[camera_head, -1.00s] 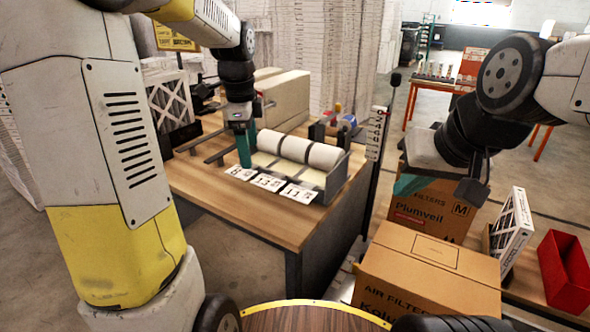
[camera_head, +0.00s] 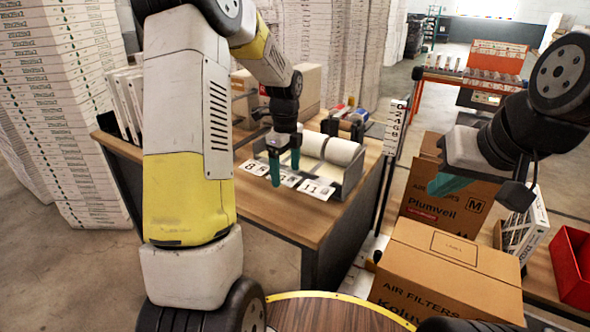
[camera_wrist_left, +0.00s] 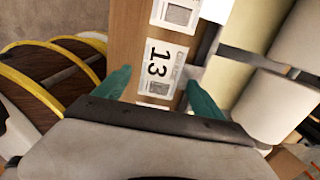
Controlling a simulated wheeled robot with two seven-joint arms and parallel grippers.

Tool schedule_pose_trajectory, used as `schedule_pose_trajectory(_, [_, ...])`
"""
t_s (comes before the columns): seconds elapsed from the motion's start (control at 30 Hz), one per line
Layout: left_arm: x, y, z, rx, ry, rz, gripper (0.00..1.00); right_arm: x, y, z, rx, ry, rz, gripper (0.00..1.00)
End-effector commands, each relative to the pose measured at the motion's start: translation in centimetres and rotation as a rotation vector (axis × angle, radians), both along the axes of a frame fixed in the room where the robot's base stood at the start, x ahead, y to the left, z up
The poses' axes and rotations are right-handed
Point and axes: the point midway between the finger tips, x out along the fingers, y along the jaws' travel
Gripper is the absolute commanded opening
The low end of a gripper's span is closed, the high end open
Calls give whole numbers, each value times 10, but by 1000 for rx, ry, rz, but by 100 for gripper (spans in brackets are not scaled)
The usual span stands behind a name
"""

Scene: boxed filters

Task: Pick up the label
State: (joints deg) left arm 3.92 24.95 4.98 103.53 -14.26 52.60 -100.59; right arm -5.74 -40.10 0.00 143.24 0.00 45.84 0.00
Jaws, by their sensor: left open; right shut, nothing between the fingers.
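Three white labels lie in a row along the front of the roll dispenser: one marked 8 (camera_head: 252,167), a middle one (camera_head: 290,180) partly behind my fingers, and one marked 11 (camera_head: 316,190). My left gripper (camera_head: 285,168) is open and points down over the row. In the left wrist view, the label marked 13 (camera_wrist_left: 160,70) lies between the spread teal fingers of my left gripper (camera_wrist_left: 160,90), with other labels partly visible above and below it. I cannot tell whether the fingertips touch the bench. My right gripper (camera_head: 447,185) is shut and empty above the cardboard boxes.
The dispenser (camera_head: 355,172) with white rolls (camera_head: 342,151) stands right behind the labels on the wooden bench (camera_head: 255,205). A dark post with a numbered strip (camera_head: 394,127) rises at the bench's right. Cardboard boxes (camera_head: 440,270) and a red bin (camera_head: 573,262) fill the right.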

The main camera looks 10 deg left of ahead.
Motion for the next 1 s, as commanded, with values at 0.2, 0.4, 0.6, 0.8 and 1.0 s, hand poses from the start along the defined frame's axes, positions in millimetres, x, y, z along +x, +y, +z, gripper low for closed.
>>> schedule_pose_trajectory(0.2, [0, 0, -3, 0, -1, 0, 80, 0, 0, 0, 0, 0, 0, 0])
schedule_pose_trajectory(0.4, [0, 0, -3, 0, -1, 0, 80, 0, 0, 0, 0, 0, 0, 0])
schedule_pose_trajectory(0.6, [0, 0, -4, 0, -1, 0, 64, 0, 0, 0, 0, 0, 0, 0])
schedule_pose_trajectory(0.8, [0, 0, -4, 0, 0, 0, 29, 0, 0, 0, 0, 0, 0, 0])
schedule_pose_trajectory(1.0, [0, 0, -4, 0, 0, 0, 29, 0, 0, 0, 0, 0, 0, 0])
